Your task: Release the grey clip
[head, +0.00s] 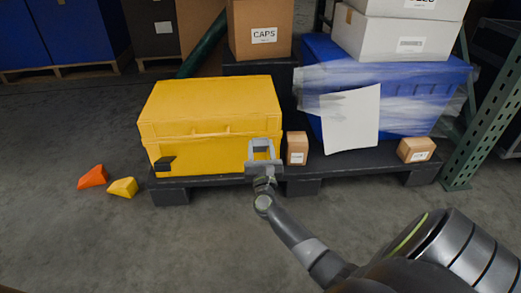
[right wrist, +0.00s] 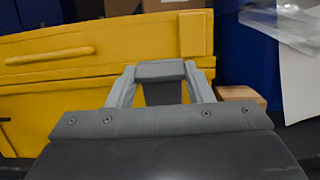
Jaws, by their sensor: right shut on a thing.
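A closed yellow tote (head: 205,119) sits on a dark pallet, and its front also shows in the right wrist view (right wrist: 60,85). My right gripper (head: 263,147) is at the right end of the tote's front. In the right wrist view its two light grey fingers (right wrist: 160,75) are shut on the grey clip (right wrist: 160,71), a dark grey block between the fingertips. The gripper hides most of this clip in the head view. A second dark clip (head: 165,163) is at the tote's front left. My left gripper is not in view.
A small carton (head: 297,148) stands close to the right of my gripper. A blue wrapped tote (head: 418,97) with a white sheet (head: 350,118) is further right. Orange (head: 92,177) and yellow (head: 123,187) wedges lie on the floor. The floor in front is mostly clear.

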